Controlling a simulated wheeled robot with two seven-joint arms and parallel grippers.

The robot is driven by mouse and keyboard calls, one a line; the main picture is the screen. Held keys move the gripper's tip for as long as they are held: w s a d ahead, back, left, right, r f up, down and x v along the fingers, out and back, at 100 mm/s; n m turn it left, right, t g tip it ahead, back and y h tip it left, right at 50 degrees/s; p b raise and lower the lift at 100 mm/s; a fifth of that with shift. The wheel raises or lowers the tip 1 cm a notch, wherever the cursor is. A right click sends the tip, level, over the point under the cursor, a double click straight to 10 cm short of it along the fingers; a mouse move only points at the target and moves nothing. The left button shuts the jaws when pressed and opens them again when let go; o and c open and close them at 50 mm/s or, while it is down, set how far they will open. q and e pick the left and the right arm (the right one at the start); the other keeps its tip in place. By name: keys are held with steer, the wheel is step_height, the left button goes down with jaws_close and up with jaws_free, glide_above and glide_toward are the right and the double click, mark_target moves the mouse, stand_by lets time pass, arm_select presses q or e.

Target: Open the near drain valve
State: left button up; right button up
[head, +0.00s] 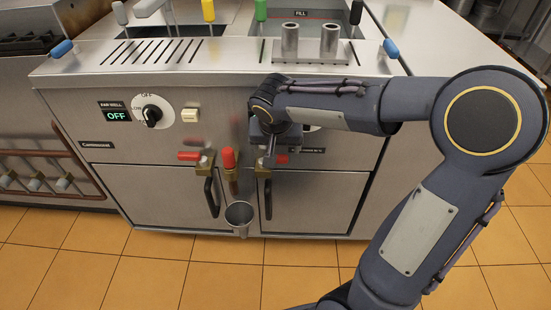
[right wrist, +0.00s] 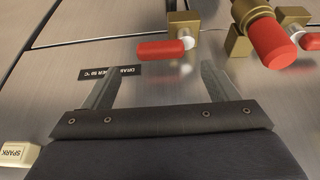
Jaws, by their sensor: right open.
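Three red-handled brass valves sit on the steel front above the cabinet doors. The right valve has a sideways red handle (head: 281,158); in the right wrist view this handle (right wrist: 160,49) lies across, beside its brass body (right wrist: 182,24). The middle valve's red handle (head: 228,157) is thick and stands up. The left valve's red handle (head: 189,156) lies sideways. Which one is the near drain valve I cannot tell. My right gripper (right wrist: 158,80) is open and empty, its fingertips short of the right valve's handle and apart from it. My left gripper is not in view.
A small metal cup (head: 239,214) hangs below the middle valve. Black door handles (head: 211,197) stick out close by. A dark label (right wrist: 110,72) and a SPARK button (right wrist: 18,155) show near the gripper. Basket handles and two steel cylinders (head: 290,42) stand on top.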

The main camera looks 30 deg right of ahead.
steer(key=b+x, duration=0.1)
steer(key=x, duration=0.4)
steer(key=c, duration=1)
